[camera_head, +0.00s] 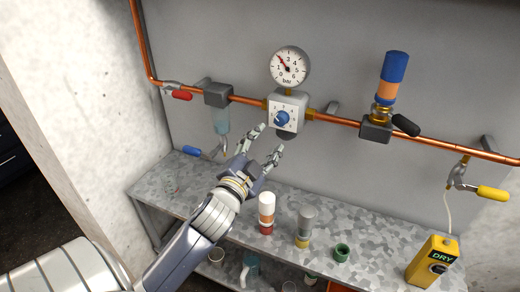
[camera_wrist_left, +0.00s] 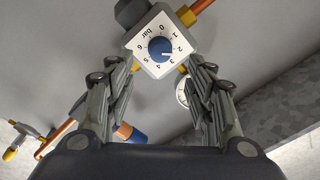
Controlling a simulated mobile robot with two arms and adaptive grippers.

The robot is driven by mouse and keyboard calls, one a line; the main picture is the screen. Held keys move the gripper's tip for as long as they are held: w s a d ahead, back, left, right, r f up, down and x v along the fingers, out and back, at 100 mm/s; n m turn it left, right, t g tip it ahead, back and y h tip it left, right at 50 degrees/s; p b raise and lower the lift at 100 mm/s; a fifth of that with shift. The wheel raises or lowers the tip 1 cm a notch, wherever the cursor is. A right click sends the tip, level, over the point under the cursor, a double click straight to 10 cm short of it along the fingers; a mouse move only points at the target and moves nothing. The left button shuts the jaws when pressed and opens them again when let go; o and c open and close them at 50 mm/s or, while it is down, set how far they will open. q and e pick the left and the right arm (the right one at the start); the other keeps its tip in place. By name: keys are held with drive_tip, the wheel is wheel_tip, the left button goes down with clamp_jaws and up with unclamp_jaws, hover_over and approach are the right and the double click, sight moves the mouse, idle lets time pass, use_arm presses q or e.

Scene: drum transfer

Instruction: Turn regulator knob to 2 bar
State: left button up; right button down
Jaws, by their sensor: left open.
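The blue regulator knob (camera_head: 282,118) sits on a white square dial plate on the copper pipe. In the left wrist view the knob (camera_wrist_left: 160,49) shows its printed scale from 0 to 6 bar. Its pale mark seems to point between 2 and 3. The round pressure gauge (camera_head: 290,67) stands above the regulator; its needle points up and left, near 2. My left gripper (camera_head: 268,140) is open, just below and in front of the knob. In the left wrist view its fingers (camera_wrist_left: 159,72) spread on both sides of the knob, apparently not touching it.
The copper pipe (camera_head: 345,122) carries a red-handled valve (camera_head: 180,95), a filter bowl (camera_head: 221,120), a blue-and-orange canister (camera_head: 392,75) and a yellow-handled valve (camera_head: 490,192). Below, a metal bench (camera_head: 375,250) holds small bottles (camera_head: 266,212) and a yellow DRY box (camera_head: 433,262).

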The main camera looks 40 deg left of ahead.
use_arm(q)
drive_tip(key=shift+v, duration=1.15)
drive_tip(key=s+d+f+n+g+h, duration=0.1)
drive_tip(key=s+d+f+n+g, duration=0.2)
drive_tip(key=f, duration=0.6)
drive_tip(key=s+d+f+g+h, duration=0.1)
drive_tip(key=s+d+f+g, duration=0.3)
drive_tip(key=f, duration=0.5)
drive_tip(key=s+d+f+g+h, duration=0.1)
drive_tip(key=s+d+f+g, duration=0.2)
drive_tip(key=s, duration=0.2)
drive_tip(key=s+d+f+n+g+h, duration=0.1)
drive_tip(key=s+d+f+g, duration=0.1)
drive_tip(key=s+f, duration=0.3)
drive_tip(key=s+d+f+g+h, duration=0.1)
drive_tip(key=s+d+f+g, duration=0.15)
drive_tip(key=s, duration=0.35)
wheel_tip(320, 180, down, 24)
drive_tip(key=g, duration=0.1)
drive_tip(key=s+a+f+g, duration=0.1)
drive_tip(key=s+a+f, duration=0.2)
drive_tip(key=s+f, duration=1.4)
drive_tip(key=shift+s+f+y, duration=0.2)
drive_tip(key=shift+s+y, duration=0.1)
drive_tip(key=shift+s, duration=0.25)
